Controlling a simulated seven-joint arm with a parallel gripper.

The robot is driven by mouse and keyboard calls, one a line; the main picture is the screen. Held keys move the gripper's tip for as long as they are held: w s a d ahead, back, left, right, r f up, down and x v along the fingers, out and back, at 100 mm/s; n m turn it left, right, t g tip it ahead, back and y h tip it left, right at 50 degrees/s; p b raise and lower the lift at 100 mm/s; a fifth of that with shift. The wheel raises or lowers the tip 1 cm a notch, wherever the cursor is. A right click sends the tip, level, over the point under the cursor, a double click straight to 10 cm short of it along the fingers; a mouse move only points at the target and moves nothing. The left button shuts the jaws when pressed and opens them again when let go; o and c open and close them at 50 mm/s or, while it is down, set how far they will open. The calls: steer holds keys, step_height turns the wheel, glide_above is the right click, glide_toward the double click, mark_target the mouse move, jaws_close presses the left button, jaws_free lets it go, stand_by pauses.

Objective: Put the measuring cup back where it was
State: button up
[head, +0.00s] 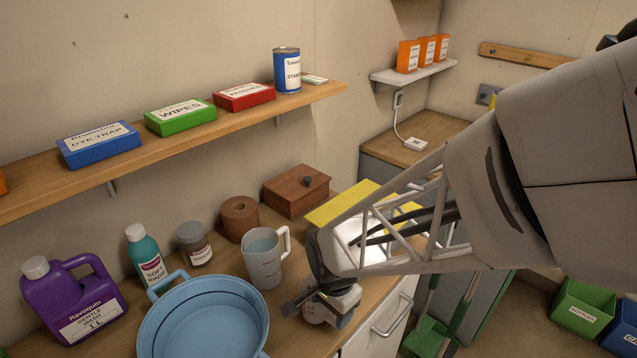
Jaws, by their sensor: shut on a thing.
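The measuring cup (262,262) is a clear, greyish jug with a handle on its right and bluish contents. It looks upright, on the wooden counter just behind the blue basin (178,322). My gripper (291,308) is low over the counter, to the right of the basin and in front of the cup. Its dark fingers point left and appear apart from the cup and its handle in the picture. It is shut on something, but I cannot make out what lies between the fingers.
A brown roll (239,222), a grey-lidded jar (194,246), a teal bottle (146,262) and a purple jug (72,302) stand along the wall. A wooden box (296,192) is behind the cup. A yellow-edged surface (345,200) lies partly behind my arm. A shelf (160,146) runs above.

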steer(key=shift+f, duration=0.15)
steer(key=o, duration=1.2)
steer(key=shift+c, duration=0.2)
step_height(320, 180, up, 12)
steer(key=shift+d, duration=0.15)
steer(key=shift+s, duration=0.1)
stand_by(0.4)
steer(key=s+d+r+n+t, duration=0.2)
steer(key=s+d+r+n, duration=0.7)
steer(key=d, duration=0.4)
steer(key=shift+s+d, duration=0.2)
steer(key=shift+d, duration=0.05)
